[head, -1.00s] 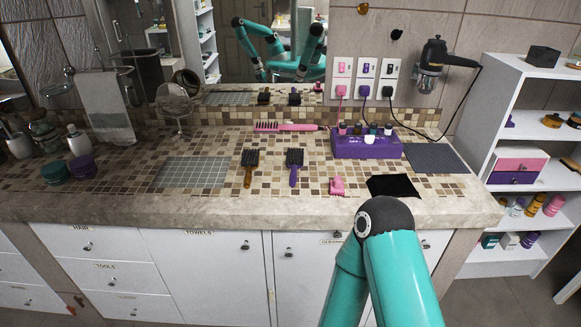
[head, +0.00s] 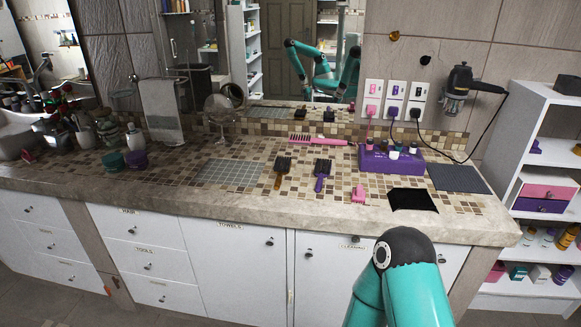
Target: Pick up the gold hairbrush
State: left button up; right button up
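The gold hairbrush (head: 281,172) lies on the tiled counter (head: 258,207), with a dark bristled head at the back and a gold-brown handle toward the front edge. It is just right of a grey grid mat (head: 229,175). A similar brush with a purple handle (head: 322,175) lies to its right. A teal arm of mine rises at the lower right, in front of the counter, apart from both brushes. Neither of my grippers shows directly. The mirror reflects my teal arms, too small to tell the gripper state.
A pink comb (head: 317,140) lies behind the brushes. A purple box (head: 392,159), a pink clip (head: 358,194) and a black mat (head: 413,200) are to the right. A round mirror (head: 222,112) stands at the back. The counter in front of the gold brush is clear.

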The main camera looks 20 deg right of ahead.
aim_at(282, 165)
jog(key=u, duration=0.05)
jog(key=i, duration=0.9)
jog(key=z, duration=0.2)
jog(key=k, duration=0.9)
jog(key=u, duration=0.15)
jog(key=i, duration=0.6)
